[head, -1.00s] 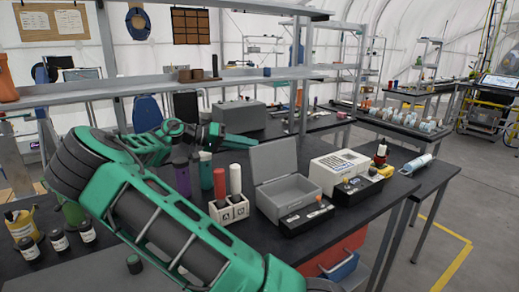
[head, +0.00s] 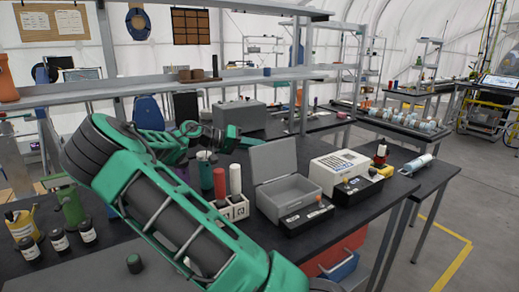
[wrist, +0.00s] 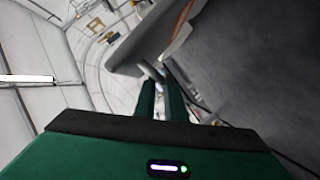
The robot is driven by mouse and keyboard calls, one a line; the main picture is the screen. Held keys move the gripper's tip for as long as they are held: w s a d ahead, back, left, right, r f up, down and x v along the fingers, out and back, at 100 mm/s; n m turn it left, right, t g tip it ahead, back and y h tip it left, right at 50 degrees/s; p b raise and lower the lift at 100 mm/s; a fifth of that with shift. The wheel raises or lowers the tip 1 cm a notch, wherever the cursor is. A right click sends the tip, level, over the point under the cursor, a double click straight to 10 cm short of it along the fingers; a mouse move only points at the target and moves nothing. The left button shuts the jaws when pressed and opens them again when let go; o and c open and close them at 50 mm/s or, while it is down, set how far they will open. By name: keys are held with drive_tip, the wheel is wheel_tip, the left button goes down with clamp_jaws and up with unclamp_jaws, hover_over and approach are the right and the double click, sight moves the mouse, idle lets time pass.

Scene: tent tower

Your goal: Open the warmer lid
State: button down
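The warmer (head: 290,205) is a grey box with a dark control panel and an orange knob in front, on the black table in the head view. Its flat grey lid (head: 273,160) stands raised at the back, and the pale interior shows. My gripper (head: 232,138) is left of and behind the lid; whether it touches the lid I cannot tell. In the wrist view the two green fingers of my gripper (wrist: 158,90) are close together with nothing seen between them. A grey panel (wrist: 150,35), perhaps the lid, lies just beyond the fingertips.
A white caddy (head: 231,208) with red and white bottles stands left of the warmer. A cream device (head: 340,170) stands to its right. A grey case (head: 240,115) is behind. Several jars (head: 58,241) stand at the left. My arm crosses the table's front left.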

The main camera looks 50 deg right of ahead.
drive_tip(key=shift+a+f, duration=0.1)
drive_tip(key=shift+s+a+r+m+t, duration=0.15)
drive_tip(key=shift+s+r+m+t, duration=0.2)
drive_tip(key=shift+s, duration=0.25)
drive_tip(key=shift+s+a+r, duration=0.1)
drive_tip(key=shift+s+r, duration=0.15)
drive_tip(key=shift+s, duration=0.35)
drive_tip(key=c, duration=2.1)
unclamp_jaws()
drive_tip(key=shift+w+r, duration=0.1)
drive_tip(key=v, duration=1)
drive_tip(key=shift+w+a, duration=0.25)
